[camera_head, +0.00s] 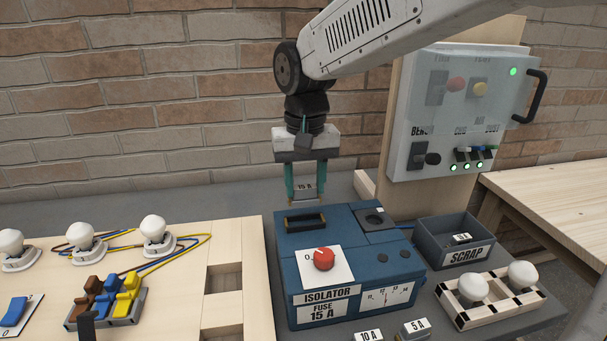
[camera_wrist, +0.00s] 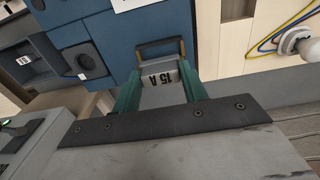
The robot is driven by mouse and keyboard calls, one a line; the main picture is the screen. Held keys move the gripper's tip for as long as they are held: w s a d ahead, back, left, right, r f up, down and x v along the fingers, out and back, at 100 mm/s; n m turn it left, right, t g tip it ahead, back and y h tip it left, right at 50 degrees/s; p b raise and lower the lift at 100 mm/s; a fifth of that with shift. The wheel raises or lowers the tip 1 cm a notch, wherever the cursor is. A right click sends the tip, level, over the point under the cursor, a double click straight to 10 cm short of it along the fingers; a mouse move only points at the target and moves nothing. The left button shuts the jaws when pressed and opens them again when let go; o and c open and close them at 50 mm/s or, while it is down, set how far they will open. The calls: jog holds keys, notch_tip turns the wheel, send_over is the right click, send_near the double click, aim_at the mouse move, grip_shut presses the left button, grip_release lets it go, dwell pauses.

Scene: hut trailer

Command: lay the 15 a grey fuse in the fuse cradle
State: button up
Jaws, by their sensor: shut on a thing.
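My gripper (camera_head: 306,190) is shut on the grey 15 A fuse (camera_head: 306,188), holding it in the air above the back of the blue isolator box. In the wrist view the fuse (camera_wrist: 161,88) sits between the green fingers, its 15 A label facing the camera. The fuse cradle (camera_head: 305,222) looks like the dark, brass-edged slot in the top of the blue isolator box (camera_head: 345,250). In the wrist view the cradle (camera_wrist: 160,45) lies just beyond the fuse, which partly overlaps its near edge. The fuse appears apart from it.
A red knob (camera_head: 324,259) stands on the box top, in front of the cradle. The scrap bin (camera_head: 455,243) holds a small labelled fuse. Fuses marked 10 A (camera_head: 369,336) and 5 A (camera_head: 415,329) lie in front. A bulb rack (camera_head: 490,292) is at right, a wooden board (camera_head: 170,290) at left.

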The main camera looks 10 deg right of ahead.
aim_at(305, 198)
jog(key=shift+f, duration=2.5)
jog(key=shift+f, duration=0.1)
jog(key=o, duration=0.8)
